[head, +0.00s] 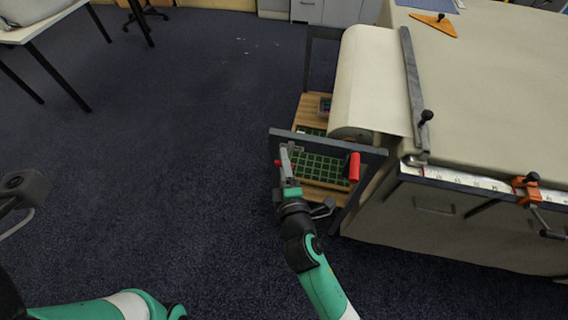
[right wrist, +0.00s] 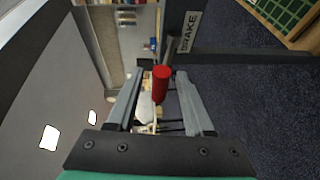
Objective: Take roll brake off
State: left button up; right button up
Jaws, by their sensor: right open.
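The roll brake's red handle (right wrist: 161,84) stands between the fingers of my right gripper (right wrist: 158,68) in the right wrist view. A plate marked BRAKE (right wrist: 188,32) is on the dark bar beside it. In the head view a small red part of the handle (head: 278,163) shows at the left end of the roll stand. My right gripper (head: 288,150) is open there, with its fingers around the handle; contact is not clear. The cream roll (head: 370,80) hangs on the stand behind. My left arm shows at the lower left, but its gripper fingers do not.
A second red cylinder (head: 353,167) is at the right end of the stand's front bar (head: 325,140). Below are a wooden shelf with green grid trays (head: 320,168). The cloth table (head: 490,90) with an orange clamp (head: 526,186) is right. Open dark carpet (head: 190,140) lies left.

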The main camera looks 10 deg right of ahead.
grip_shut()
jog(key=shift+r, duration=0.1)
dwell(1.2)
